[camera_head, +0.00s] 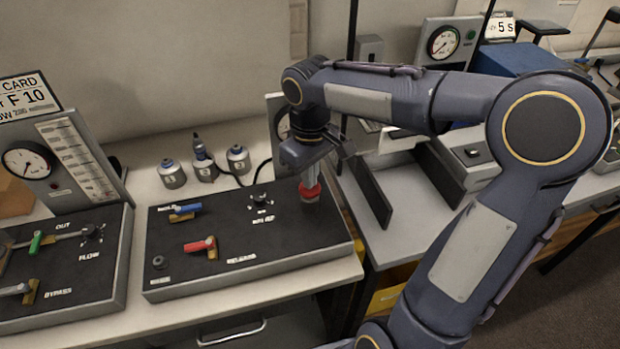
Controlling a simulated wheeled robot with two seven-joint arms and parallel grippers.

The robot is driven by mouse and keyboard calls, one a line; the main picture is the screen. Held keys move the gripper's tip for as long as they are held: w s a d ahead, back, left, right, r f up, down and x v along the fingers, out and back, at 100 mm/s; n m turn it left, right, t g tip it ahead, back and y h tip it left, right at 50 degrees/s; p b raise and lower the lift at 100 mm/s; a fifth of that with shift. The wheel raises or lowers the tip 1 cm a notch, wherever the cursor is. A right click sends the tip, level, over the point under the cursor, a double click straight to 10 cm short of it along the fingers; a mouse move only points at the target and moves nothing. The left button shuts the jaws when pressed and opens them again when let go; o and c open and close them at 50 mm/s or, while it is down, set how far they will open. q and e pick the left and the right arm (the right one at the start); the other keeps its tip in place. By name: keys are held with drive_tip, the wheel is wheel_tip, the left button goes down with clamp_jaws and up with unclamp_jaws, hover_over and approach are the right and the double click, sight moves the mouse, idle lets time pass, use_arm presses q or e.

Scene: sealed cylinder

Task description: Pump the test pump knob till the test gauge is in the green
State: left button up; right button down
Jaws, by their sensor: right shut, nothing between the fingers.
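A red knob (309,191) stands on a short post at the right end of the black-topped middle panel (215,262); it looks like the pump knob. My right gripper (314,172) is shut and empty, pointing down right over the knob. It looks close to or touching the knob's top; I cannot tell which. A grey gauge plate (274,103) stands behind the panel. My right arm covers most of its dial, so its needle and any green band are hidden. My left gripper is out of view.
The middle panel has a blue lever (185,209), a red lever (203,245) and a small black knob (260,199). Several small metal bottles (205,165) stand behind it. A left panel carries a green lever (36,242). Another gauge (443,42) stands at the back right.

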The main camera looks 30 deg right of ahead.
drive_tip(key=shift+r+p, duration=1.1)
drive_tip(key=shift+p, duration=0.1)
drive_tip(key=shift+r, duration=0.1)
drive_tip(key=shift+r+p, duration=0.95)
drive_tip(key=shift+f, duration=0.1)
